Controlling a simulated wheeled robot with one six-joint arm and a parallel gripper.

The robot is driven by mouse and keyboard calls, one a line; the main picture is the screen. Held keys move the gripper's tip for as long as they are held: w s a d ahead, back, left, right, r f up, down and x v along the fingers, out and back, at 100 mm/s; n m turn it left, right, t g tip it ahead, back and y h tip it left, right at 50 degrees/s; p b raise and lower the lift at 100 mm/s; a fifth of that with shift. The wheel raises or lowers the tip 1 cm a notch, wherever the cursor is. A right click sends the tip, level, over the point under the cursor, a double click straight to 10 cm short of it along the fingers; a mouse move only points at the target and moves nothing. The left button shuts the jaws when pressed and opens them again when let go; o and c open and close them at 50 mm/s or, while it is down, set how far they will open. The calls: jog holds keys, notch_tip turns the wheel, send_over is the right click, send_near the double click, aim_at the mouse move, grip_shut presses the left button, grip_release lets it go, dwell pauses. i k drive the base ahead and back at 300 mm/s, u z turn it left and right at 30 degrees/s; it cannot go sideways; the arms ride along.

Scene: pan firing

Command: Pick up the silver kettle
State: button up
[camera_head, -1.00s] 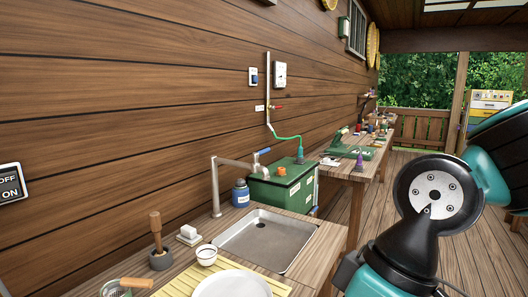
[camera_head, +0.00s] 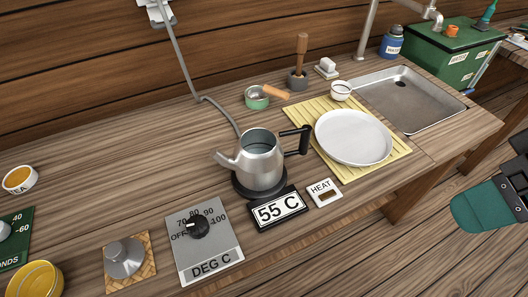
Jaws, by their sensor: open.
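The silver kettle (camera_head: 262,163) stands upright on a round black base (camera_head: 241,188) in the middle of the wooden counter. Its top is open with no lid, its spout points left, and its black handle (camera_head: 304,140) sticks out to the right. A grey cord or hose runs from the wall down behind it. Teal and dark parts of my arm show at the right edge, well apart from the kettle.
A "55 C" display (camera_head: 279,208), HEAT switch (camera_head: 324,192) and DEG C dial panel (camera_head: 204,240) lie in front of the kettle. A white plate (camera_head: 353,137) on a yellow mat (camera_head: 400,153) is close to its right. The counter left of the kettle is mostly clear.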

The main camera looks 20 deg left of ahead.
aim_at(257, 160)
jog(key=z, duration=0.5)
jog(key=k, duration=1.1)
jog(key=u, duration=0.7)
jog(key=i, duration=1.35)
jog(key=z, duration=0.25)
